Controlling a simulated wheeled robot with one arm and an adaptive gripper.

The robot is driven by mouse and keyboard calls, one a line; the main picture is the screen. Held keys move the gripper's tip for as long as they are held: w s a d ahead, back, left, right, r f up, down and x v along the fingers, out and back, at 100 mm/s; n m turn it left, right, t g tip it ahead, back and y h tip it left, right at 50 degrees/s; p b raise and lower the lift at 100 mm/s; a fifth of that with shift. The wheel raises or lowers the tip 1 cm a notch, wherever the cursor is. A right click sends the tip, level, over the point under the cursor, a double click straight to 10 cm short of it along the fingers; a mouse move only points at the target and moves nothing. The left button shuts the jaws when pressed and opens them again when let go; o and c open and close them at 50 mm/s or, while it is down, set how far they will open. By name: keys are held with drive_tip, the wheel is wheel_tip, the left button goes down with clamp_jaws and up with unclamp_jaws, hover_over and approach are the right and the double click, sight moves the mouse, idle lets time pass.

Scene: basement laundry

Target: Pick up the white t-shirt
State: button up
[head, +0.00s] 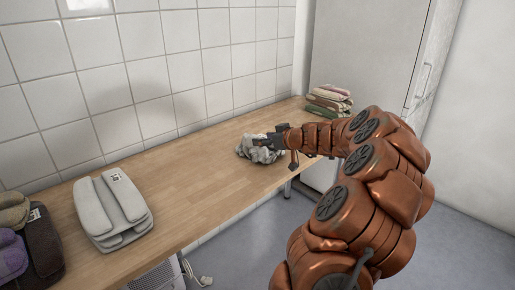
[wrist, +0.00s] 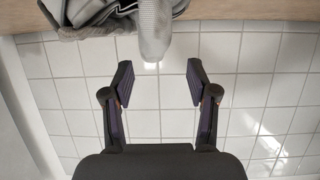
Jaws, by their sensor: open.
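A crumpled white-grey cloth (head: 259,151), which looks like the t-shirt, lies in a heap on the wooden counter (head: 190,165). In the wrist view the cloth (wrist: 92,16) shows at the top left, and a pale fold hangs down near the middle. My gripper (head: 275,141) is at the heap in the head view and partly covers it. In the wrist view my gripper (wrist: 160,80) has its two fingers wide apart. The space between the fingertips is empty, with the fold just beyond them.
A folded off-white textile (head: 112,208) with a tag lies on the counter at the left. Purple and brown folded textiles (head: 24,245) are at the far left. A folded stack (head: 328,98) stands at the far end. The tiled wall (head: 120,75) runs behind; bare counter lies between.

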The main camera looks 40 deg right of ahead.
drive_tip(key=shift+w+f, duration=0.2)
drive_tip(key=shift+w, duration=0.25)
drive_tip(key=shift+w+d+f, duration=0.25)
drive_tip(key=shift+w+d, duration=0.1)
drive_tip(key=shift+d, duration=0.1)
drive_tip(key=shift+w+f, duration=0.1)
drive_tip(key=shift+w, duration=0.2)
drive_tip(key=shift+x, duration=2)
drive_tip(key=shift+c, duration=0.2)
clamp_jaws()
